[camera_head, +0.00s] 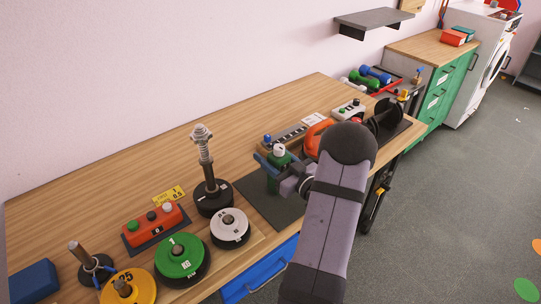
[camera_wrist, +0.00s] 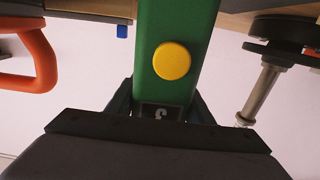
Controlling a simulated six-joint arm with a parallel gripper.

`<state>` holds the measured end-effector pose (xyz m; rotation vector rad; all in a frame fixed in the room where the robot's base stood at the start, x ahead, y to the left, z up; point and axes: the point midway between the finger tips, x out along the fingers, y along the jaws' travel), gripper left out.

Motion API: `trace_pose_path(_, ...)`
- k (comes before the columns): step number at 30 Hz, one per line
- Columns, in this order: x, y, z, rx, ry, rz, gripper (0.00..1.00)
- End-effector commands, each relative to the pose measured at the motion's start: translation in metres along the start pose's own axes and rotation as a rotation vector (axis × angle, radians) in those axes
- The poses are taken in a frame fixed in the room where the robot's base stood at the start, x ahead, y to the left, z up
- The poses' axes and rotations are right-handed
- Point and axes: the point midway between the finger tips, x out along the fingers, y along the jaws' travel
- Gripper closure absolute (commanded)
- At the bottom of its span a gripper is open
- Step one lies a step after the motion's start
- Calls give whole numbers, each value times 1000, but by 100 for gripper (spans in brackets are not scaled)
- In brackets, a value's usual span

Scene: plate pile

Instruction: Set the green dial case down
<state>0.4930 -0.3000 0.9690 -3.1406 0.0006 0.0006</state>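The green dial case (camera_head: 275,180) is upright at my gripper (camera_head: 277,166), over or on a dark mat (camera_head: 290,211) near the table's front edge. In the wrist view the green case (camera_wrist: 177,25) shows a round yellow button and a small dark window with a digit. My gripper's fingers, also in the wrist view (camera_wrist: 160,103), lie along both sides of the case and hold it. The case's base is partly hidden, so I cannot tell whether it touches the mat.
Weight plates, including a green one (camera_head: 181,256) and a white one (camera_head: 230,227), lie left of the mat. A spring post (camera_head: 205,160) stands behind them. A red button box (camera_head: 155,226) is further left. An orange handle (camera_head: 313,135) is close on the right. The back left table is clear.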

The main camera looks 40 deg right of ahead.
Motion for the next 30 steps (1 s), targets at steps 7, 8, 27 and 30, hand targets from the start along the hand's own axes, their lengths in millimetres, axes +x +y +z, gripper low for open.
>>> trace_pose_path(7, 0, 0, 0, 0, 0, 0, 36)
trace_pose_path(8, 0, 0, 0, 0, 0, 0, 36)
trace_pose_path(27, -64, 2, -1, -1, 1, 6, 36)
trace_pose_path(30, -82, 2, -2, -1, 1, 7, 36)
